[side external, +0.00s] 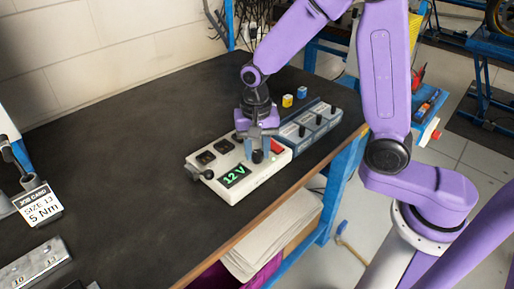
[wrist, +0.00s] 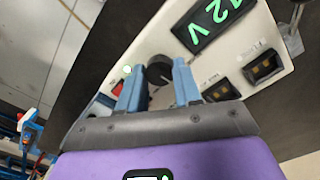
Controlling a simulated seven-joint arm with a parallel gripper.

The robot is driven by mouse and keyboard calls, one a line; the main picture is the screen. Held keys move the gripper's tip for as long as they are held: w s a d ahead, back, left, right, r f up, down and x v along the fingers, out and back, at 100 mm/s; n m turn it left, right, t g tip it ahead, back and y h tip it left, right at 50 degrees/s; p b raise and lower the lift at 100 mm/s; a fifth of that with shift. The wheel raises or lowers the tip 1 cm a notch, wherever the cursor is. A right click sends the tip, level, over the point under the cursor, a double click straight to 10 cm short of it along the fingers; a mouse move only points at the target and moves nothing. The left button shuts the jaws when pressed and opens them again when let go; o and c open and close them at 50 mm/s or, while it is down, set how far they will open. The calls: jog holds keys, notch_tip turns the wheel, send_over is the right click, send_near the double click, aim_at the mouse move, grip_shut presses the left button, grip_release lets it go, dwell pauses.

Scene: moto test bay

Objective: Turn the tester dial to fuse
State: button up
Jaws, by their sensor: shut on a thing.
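The tester (side external: 222,158) is a cream box on the dark bench, its green display (side external: 234,176) reading "12 V". Its black round dial (side external: 257,156) sits right of the display; in the wrist view the dial (wrist: 159,70) is partly hidden by the fingers. My gripper (side external: 260,151) points down over the tester, and in the wrist view my gripper (wrist: 157,72) has its two blue fingers shut on the dial, one on each side. I cannot read any dial markings.
Two dark sockets (side external: 206,157) and a red part (side external: 276,148) are on the tester. A blue-grey unit (side external: 309,129) with several black knobs stands behind right. Small yellow (side external: 287,101) and blue (side external: 301,92) blocks lie beyond. The bench's left middle is clear.

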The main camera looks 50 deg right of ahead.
aim_at(257, 154)
jog(key=n, duration=0.4)
jog(key=shift+n, duration=2.5)
jog(key=o, duration=1)
jog(key=shift+o, duration=0.2)
notch_tip(257, 154, up, 18)
jog(key=shift+a+f, duration=0.15)
jog(key=shift+f, duration=0.1)
jog(key=shift+s+f, duration=0.1)
